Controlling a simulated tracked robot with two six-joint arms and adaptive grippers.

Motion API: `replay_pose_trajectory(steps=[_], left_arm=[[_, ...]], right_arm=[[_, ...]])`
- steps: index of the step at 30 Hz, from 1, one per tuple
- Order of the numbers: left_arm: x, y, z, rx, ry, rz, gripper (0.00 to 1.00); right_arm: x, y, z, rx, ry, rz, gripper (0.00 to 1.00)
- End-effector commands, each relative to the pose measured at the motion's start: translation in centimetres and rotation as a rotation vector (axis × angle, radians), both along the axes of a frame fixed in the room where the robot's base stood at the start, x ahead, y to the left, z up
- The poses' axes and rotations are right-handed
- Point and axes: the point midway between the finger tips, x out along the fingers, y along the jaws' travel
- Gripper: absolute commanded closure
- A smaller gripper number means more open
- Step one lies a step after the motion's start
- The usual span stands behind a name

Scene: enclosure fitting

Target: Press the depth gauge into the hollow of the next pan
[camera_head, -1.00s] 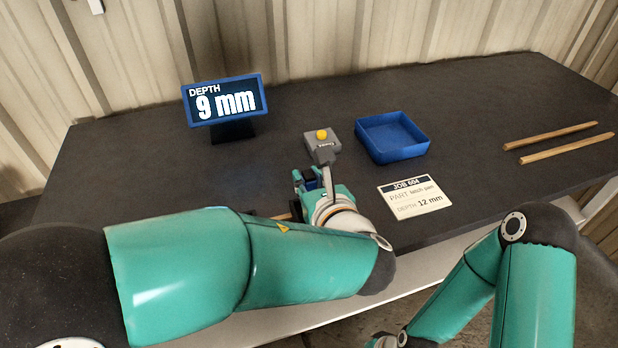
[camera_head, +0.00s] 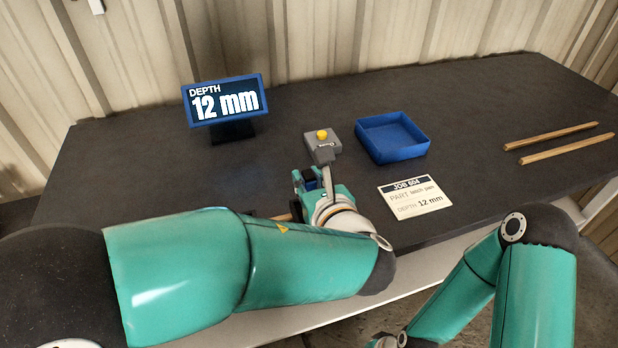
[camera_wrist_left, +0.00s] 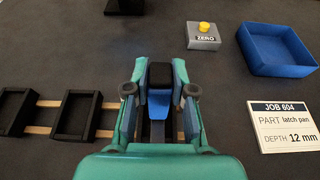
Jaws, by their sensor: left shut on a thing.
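My left gripper (camera_head: 312,186) is shut on the depth gauge (camera_wrist_left: 158,100), a blue block with a black top; the gripper also shows in the left wrist view (camera_wrist_left: 159,92). The gauge's lower end and whatever is under it are hidden by the gripper. In the left wrist view, two black open pans, a nearer one (camera_wrist_left: 76,116) and one at the left edge (camera_wrist_left: 14,112), sit on wooden rails left of the gripper. The depth display (camera_head: 226,101) reads 12 mm. The job card (camera_head: 414,196) says latch pan, depth 12 mm. My right gripper is out of view.
A grey ZERO box (camera_head: 322,145) with a yellow button stands just beyond the left gripper. An empty blue tray (camera_head: 392,138) is right of it. Two wooden strips (camera_head: 560,143) lie at the far right. The table between tray and strips is clear.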

Motion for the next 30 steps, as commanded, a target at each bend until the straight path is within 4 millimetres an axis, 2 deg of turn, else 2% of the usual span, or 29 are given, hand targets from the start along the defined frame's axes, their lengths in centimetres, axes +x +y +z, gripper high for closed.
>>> replay_pose_trajectory(steps=[24, 30], left_arm=[[0.0, 0.0, 6.5, 0.0, -0.002, 0.0, 1.0], [0.0, 0.0, 7.0, 0.0, -0.001, 0.0, 1.0]], right_arm=[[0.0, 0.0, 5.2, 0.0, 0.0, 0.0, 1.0], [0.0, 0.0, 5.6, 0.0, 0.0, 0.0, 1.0]])
